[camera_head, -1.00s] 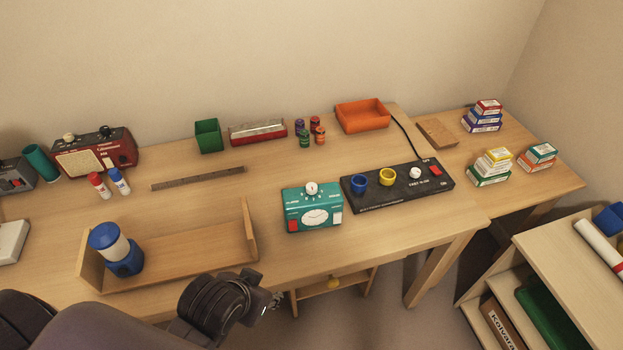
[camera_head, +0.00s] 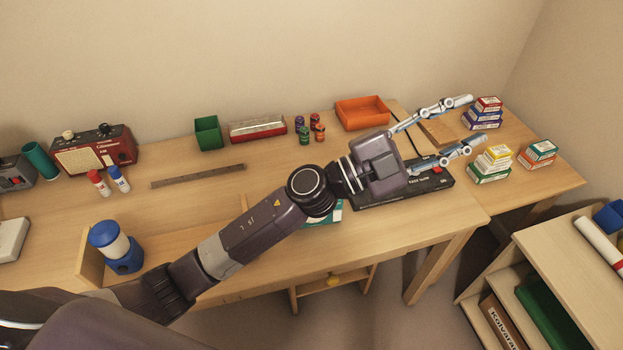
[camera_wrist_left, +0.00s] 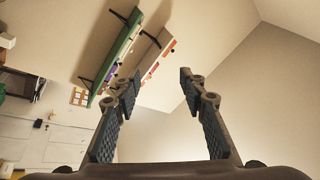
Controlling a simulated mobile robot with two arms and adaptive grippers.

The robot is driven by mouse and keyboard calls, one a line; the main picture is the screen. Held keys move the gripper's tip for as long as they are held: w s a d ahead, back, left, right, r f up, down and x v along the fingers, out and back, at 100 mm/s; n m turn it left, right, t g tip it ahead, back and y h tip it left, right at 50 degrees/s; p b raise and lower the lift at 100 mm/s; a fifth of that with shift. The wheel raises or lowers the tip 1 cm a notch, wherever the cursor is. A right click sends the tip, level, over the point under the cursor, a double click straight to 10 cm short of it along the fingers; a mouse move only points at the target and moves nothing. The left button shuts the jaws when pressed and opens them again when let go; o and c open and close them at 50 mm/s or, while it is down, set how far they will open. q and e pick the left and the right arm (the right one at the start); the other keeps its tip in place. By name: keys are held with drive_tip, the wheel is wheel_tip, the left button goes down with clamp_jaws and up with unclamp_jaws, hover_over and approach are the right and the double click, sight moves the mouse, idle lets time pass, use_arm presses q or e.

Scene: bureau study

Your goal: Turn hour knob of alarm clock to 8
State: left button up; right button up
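The teal alarm clock (camera_head: 322,218) stands on the desk, mostly hidden behind my left arm in the head view. Only a small lower part of it shows, and its knob is hidden. My right gripper is not in view.
Stacked small boxes (camera_head: 490,165) stand near my left fingertips. An orange tray (camera_head: 361,113) is behind. A blue lantern (camera_head: 118,250) stands at the left.

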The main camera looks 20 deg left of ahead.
use_arm(q)
drive_tip(key=s+d+f+m+g, duration=0.3)
drive_tip(key=d+f+m+g, duration=0.15)
drive_tip(key=m+g, duration=0.3)
wheel_tip(320, 180, down, 10)
drive_tip(key=a+f+m+g+y, duration=0.1)
drive_tip(key=a+m+g+y, duration=0.1)
drive_tip(key=a+g+y, duration=0.3)
drive_tip(key=w+a+f+n+y, duration=0.1)
drive_tip(key=a+y, duration=0.3)
drive_tip(key=a, duration=0.4)
drive_tip(key=w+a+f+n+y, duration=0.1)
drive_tip(key=w+a+y, duration=0.3)
drive_tip(key=a, duration=0.5)
drive_tip(key=w+a+f+n+y, duration=0.1)
drive_tip(key=w+a+y, duration=0.1)
drive_tip(key=a+y, duration=0.4)
drive_tip(key=shift+w+a+f+t, duration=0.1)
drive_tip(key=shift+a+f+t, duration=0.1)
drive_tip(key=shift+a, duration=0.4)
drive_tip(key=shift+w+a+f+t, duration=0.1)
drive_tip(key=shift+a+f+t, duration=0.05)
drive_tip(key=shift+a, duration=0.45)
drive_tip(key=shift+a+f, duration=0.15)
drive_tip(key=shift+f, duration=0.05)
wheel_tip(320, 180, down, 7)
drive_tip(key=shift+f+p, duration=0.15)
drive_tip(key=shift+p, duration=0.8)
clamp_jaws()
